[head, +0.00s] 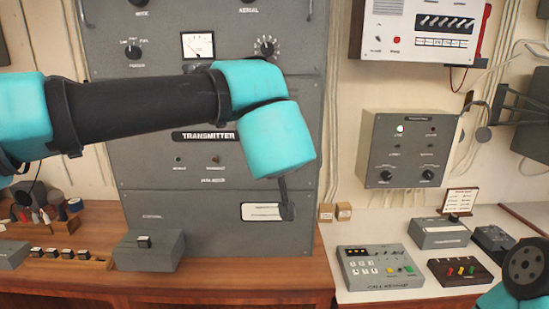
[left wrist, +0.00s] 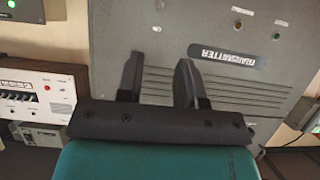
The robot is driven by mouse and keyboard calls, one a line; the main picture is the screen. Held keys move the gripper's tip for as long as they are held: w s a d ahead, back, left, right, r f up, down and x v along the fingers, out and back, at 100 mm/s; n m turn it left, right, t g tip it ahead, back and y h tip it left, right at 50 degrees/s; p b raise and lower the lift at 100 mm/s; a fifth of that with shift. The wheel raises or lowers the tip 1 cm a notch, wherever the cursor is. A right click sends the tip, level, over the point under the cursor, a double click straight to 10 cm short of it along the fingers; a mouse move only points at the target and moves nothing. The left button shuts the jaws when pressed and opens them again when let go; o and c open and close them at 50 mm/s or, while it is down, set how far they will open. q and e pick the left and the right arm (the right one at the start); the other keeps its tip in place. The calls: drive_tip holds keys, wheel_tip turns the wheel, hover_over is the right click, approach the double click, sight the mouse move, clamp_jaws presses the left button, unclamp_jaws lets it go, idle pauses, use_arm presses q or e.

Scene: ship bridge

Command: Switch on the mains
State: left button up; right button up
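The grey transmitter cabinet (head: 150,172) stands behind my left arm, and it also shows upside down in the left wrist view (left wrist: 130,30). Below its nameplate are two small round fittings, one on the left (head: 178,159) and one on the right (head: 215,160). In the left wrist view the left one looks dark green (left wrist: 276,36). I cannot read which control is the mains. My left gripper (head: 287,212) hangs before the lower cabinet, beside a white label plate (head: 256,211). Its fingers (left wrist: 158,72) are apart with nothing between them. My right gripper is out of view.
A grey wall box (head: 408,150) with a lit green lamp is at the right. Below it, a keypad unit (head: 378,268) and a box with coloured knobs (head: 460,270) stand on a white counter. A small grey box (head: 148,252) stands on the wooden desk.

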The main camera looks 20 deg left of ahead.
use_arm(q)
drive_tip(key=shift+v, duration=1.75)
